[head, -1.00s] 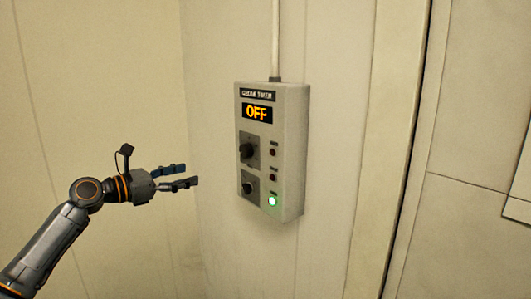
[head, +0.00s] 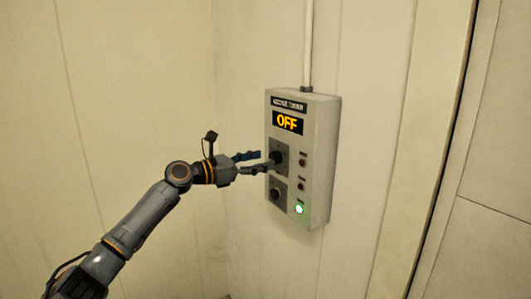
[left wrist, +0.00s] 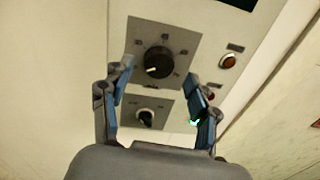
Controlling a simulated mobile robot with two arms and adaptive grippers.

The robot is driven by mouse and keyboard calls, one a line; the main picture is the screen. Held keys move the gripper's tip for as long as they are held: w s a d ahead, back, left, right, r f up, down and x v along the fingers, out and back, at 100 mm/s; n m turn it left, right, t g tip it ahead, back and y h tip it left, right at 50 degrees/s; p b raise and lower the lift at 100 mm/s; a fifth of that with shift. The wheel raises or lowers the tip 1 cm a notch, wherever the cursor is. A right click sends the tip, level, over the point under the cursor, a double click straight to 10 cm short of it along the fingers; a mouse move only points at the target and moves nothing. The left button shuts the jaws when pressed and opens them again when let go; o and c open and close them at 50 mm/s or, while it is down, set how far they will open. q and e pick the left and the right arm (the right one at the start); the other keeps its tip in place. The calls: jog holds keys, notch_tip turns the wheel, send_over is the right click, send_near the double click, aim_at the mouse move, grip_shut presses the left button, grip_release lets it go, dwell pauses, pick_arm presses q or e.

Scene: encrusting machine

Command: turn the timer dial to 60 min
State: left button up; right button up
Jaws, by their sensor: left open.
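The grey timer box (head: 322,165) is fixed on the wall. Its orange display (head: 288,123) reads OFF. The upper black dial (head: 278,157) sits on a dark plate below the display; in the left wrist view the dial (left wrist: 158,62) shows a pale pointer mark and a scale too blurred to read. A second, smaller knob (left wrist: 146,116) sits below it. My left gripper (head: 262,160) is open at the upper dial. In the left wrist view its blue fingers (left wrist: 165,80) stand apart either side of the dial's line, with nothing held. Contact cannot be told. My right gripper is not in view.
Several small buttons or lamps run down the box's right side, the lowest a lit green one (head: 299,209). A conduit (head: 308,45) rises from the box top. The wall around the box is clear, with a vertical door-like edge at the right.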

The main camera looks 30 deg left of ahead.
pick_arm(q)
jog(key=shift+x, duration=1.15)
jog(key=c, duration=1.2)
jog(key=shift+o, duration=0.2)
